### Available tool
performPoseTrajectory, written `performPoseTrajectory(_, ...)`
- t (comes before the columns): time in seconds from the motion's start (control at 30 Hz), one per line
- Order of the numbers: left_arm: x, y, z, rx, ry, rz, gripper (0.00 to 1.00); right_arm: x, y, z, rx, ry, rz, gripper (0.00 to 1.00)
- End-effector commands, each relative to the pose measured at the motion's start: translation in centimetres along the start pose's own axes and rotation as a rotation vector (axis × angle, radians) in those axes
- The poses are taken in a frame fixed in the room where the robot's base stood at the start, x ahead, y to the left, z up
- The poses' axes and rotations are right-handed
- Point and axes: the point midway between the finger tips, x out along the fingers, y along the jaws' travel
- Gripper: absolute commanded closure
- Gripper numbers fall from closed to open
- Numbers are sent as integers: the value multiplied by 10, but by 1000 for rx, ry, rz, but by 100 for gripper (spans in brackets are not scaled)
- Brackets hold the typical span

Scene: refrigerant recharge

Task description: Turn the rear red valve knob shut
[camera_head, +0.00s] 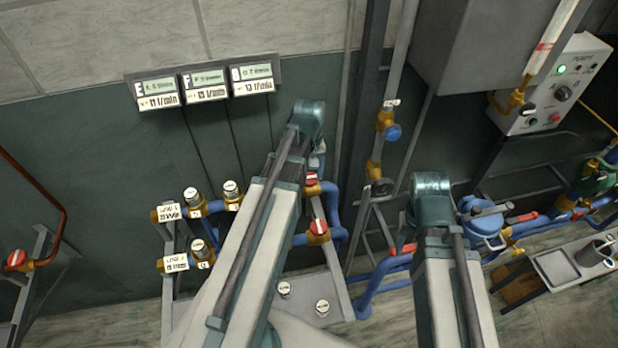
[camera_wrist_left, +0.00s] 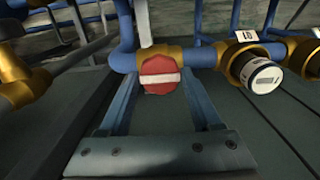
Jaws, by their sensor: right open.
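Two red valve knobs with white stripes sit one behind the other on the blue pipework in the head view. The rear red knob (camera_head: 311,180) is beside my left arm, and the front red knob (camera_head: 318,227) is nearer. In the left wrist view, a round red knob (camera_wrist_left: 160,75) with a level white stripe sits on a brass valve body. The two fingers of my left gripper (camera_wrist_left: 160,88) lie on either side of this knob. Whether they press on it is unclear. My right gripper's jaws do not show; only my right arm does.
Brass fittings with white-faced caps (camera_head: 192,197) stand left of my left arm. A brass fitting with a white cap (camera_wrist_left: 262,75) is right of the knob in the wrist view. A blue vertical-pipe valve (camera_head: 393,132) and a grey control box (camera_head: 555,90) are farther right.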

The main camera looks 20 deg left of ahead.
Motion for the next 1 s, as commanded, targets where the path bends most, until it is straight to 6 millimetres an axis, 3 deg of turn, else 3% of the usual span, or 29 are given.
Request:
performPoseTrajectory(0.03,0,0,0,0,0,0,52,0,0,0,0,0,0,50)
performPoseTrajectory(0.3,-1,0,0,0,0,0,100,-1,0,0,0,0,0,50)
performPoseTrajectory(0.43,-1,0,0,38,-1,0,100,-1,0,0,0,0,0,50)
performPoseTrajectory(0.73,-1,0,0,356,-1,0,100,-1,0,0,0,0,0,50)
performPoseTrajectory(1.0,-1,0,0,395,-1,0,100,-1,0,0,0,0,0,50)
